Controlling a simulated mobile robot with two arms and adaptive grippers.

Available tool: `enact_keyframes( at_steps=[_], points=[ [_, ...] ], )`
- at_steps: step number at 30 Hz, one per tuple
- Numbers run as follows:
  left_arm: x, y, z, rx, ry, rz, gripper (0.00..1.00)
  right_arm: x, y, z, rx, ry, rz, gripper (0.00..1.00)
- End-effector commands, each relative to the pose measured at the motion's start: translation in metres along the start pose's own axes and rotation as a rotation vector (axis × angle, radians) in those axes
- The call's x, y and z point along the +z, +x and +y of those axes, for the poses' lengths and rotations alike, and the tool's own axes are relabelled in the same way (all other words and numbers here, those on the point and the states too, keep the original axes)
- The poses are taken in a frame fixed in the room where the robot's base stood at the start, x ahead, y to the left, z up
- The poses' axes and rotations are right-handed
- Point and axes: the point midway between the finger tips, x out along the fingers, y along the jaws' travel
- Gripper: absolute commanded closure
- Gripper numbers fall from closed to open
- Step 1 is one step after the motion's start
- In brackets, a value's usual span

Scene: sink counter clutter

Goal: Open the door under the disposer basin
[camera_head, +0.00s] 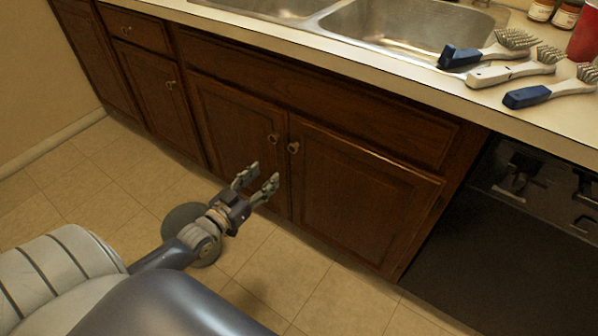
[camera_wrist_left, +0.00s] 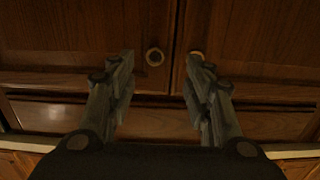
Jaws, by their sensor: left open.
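Two wooden doors, the left door (camera_head: 235,130) and the right door (camera_head: 350,195), are shut side by side under the sink. The left door's knob (camera_head: 273,138) and the right door's knob (camera_head: 293,147) sit near their shared seam. Above are a left basin (camera_head: 265,6) and a right basin (camera_head: 410,25); I cannot tell which has the disposer. My left gripper (camera_head: 260,178) is open and empty, in front of the doors and apart from the knobs. The wrist view shows both knobs, one (camera_wrist_left: 155,57) between the fingertips and one (camera_wrist_left: 196,55) by the right-hand finger. My right gripper is not in view.
Brushes (camera_head: 510,70) lie on the counter (camera_head: 400,75) at the right, near a red cup (camera_head: 584,38) and small jars (camera_head: 541,10). A dark appliance front (camera_head: 500,245) is right of the doors. The tiled floor (camera_head: 290,270) before the doors is clear.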

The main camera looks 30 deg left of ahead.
Motion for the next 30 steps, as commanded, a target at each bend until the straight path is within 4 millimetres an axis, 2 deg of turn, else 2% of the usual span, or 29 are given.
enact_keyframes(
  at_steps=[3,8,16,24,30],
  points=[
    [-0.011,0.003,0.002,0.013,-0.003,0.038,0.53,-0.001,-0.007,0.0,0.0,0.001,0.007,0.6],
    [-0.016,0.015,0.003,0.014,-0.005,0.046,0.53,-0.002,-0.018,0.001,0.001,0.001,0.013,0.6],
    [-0.017,0.061,0.004,0.014,-0.005,0.047,0.53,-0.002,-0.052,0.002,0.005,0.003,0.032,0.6],
    [-0.017,0.099,0.004,0.013,-0.005,0.043,0.53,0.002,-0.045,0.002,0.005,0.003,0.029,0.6],
    [-0.019,0.11,0.004,0.013,-0.005,0.042,0.53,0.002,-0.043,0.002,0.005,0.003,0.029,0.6]
  ],
)
